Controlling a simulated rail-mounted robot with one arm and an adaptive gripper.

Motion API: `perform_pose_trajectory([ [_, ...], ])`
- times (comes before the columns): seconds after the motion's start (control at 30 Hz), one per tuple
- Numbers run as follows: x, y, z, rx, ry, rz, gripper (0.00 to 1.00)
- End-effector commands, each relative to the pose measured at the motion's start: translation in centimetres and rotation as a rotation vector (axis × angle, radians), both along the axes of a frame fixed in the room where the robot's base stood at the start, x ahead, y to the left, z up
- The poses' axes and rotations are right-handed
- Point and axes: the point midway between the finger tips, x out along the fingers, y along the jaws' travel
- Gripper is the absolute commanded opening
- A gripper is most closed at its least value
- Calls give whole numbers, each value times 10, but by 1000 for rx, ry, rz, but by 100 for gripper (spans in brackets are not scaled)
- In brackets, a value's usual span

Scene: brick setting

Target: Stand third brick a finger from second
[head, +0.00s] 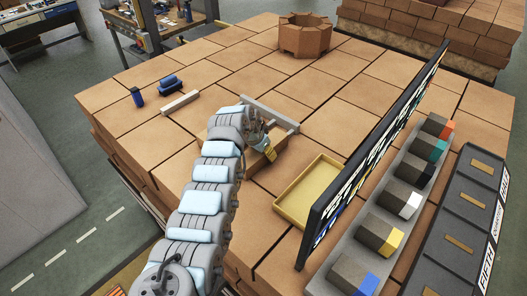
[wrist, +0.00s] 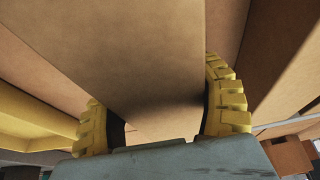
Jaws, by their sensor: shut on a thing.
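My gripper (head: 268,150) is low over the paved brick stack, right of the grey bar's near side. In the wrist view its yellow ribbed fingers (wrist: 165,120) are shut on a tan brick (wrist: 150,55), one finger on each side. In the head view the held brick (head: 262,162) is partly hidden by my gripper. Another tan, brick-like shape (head: 220,122) shows just behind my wrist, mostly covered by it. Tan surfaces also flank the held brick in the wrist view. I cannot tell which are separate bricks, or the gap between them.
A grey bar frame (head: 270,112) lies just beyond my gripper. A shallow yellow tray (head: 311,193) is to the right, then a tall dark panel (head: 375,150) and a grey rack of colour-ended blocks (head: 395,200). A brick ring (head: 305,38), white bar (head: 180,102) and blue items (head: 168,84) lie farther off.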

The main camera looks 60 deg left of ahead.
Motion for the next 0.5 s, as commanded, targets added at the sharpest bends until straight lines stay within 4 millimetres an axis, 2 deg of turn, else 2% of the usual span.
perform_pose_trajectory([
  [0.3,1,0,-2,2,-1,-1,27],
  [0.33,0,0,-3,2,0,-1,70],
  [0.4,0,0,-2,1,-1,-1,90],
  [0.43,0,0,-2,1,-1,-1,95],
  [0.5,0,0,-2,0,-1,0,95],
])
